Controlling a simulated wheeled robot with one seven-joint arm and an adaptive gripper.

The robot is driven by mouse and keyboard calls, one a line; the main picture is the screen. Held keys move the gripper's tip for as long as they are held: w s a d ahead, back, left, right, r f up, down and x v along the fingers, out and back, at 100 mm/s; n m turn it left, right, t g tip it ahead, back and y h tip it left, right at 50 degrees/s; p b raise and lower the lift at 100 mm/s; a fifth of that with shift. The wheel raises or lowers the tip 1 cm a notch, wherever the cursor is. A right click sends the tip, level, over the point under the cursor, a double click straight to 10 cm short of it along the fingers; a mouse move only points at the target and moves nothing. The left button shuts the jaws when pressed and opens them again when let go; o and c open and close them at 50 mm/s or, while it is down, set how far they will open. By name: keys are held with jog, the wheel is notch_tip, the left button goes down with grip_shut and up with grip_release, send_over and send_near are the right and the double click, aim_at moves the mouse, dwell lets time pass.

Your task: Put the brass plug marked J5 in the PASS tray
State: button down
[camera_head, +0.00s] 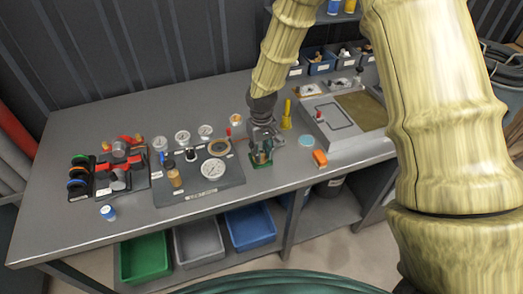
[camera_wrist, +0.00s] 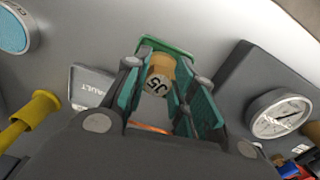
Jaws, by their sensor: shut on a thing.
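My gripper (camera_head: 263,150) is shut on the brass plug (camera_wrist: 160,76), whose grey end face reads J5 in the wrist view. The plug sits between the green-padded fingers. A small green tray or plate (camera_wrist: 150,42) shows just beyond the plug, at the front of the bench; I see no PASS wording on it. I cannot tell whether the plug touches it or hangs over it. A grey tray (camera_wrist: 91,84) beside the gripper carries lettering ending in "AULT".
A board with several gauges (camera_head: 213,181) stands left of the gripper. Green (camera_head: 146,258), grey (camera_head: 198,244) and blue (camera_head: 250,228) bins sit below the bench.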

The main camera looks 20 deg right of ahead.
aim_at(261, 153)
jog(key=shift+f, duration=0.1)
jog(key=c, duration=1.2)
grip_release()
jog(key=shift+r+b, duration=1.8)
jog(key=shift+r, duration=4.3)
